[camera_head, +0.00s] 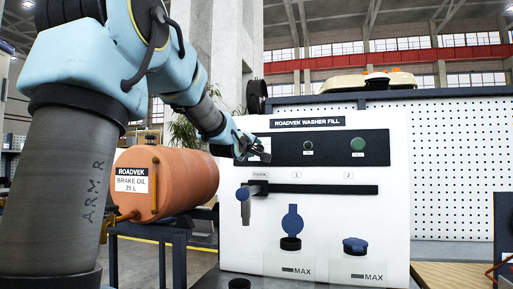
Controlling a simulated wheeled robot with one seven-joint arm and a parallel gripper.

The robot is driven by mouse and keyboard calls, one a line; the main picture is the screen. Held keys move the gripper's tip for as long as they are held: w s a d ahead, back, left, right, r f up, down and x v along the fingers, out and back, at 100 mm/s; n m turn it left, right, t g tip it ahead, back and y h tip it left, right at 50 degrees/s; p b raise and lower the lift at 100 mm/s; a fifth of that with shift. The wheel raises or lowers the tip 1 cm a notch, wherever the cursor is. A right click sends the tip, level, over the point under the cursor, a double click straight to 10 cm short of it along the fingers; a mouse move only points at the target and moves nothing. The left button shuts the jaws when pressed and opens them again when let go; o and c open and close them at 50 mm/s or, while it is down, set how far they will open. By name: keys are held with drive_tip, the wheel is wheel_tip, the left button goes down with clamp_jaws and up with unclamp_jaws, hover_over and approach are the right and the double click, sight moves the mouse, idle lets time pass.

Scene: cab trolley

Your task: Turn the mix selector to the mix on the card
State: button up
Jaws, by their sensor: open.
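The white washer fill panel (388,215) stands upright in front of me. A black strip (335,148) near its top bears a small dark round control with a white centre (308,146) and a green button (357,144). My gripper (262,152) is open at the left end of this strip, close to the panel face. It covers that part of the strip, so I cannot tell whether a selector knob is between the fingers or whether they touch anything. I cannot make out a mix card or any selector setting.
A blue nozzle (243,194) hangs at the lower strip's left end. Below are two white containers, one with its blue cap raised (292,218), one with its cap down (354,244).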

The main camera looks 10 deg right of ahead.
sight(258, 148)
drive_tip(key=shift+p+x, duration=0.3)
drive_tip(key=shift+x, duration=1.05)
drive_tip(key=shift+c, duration=0.2)
clamp_jaws()
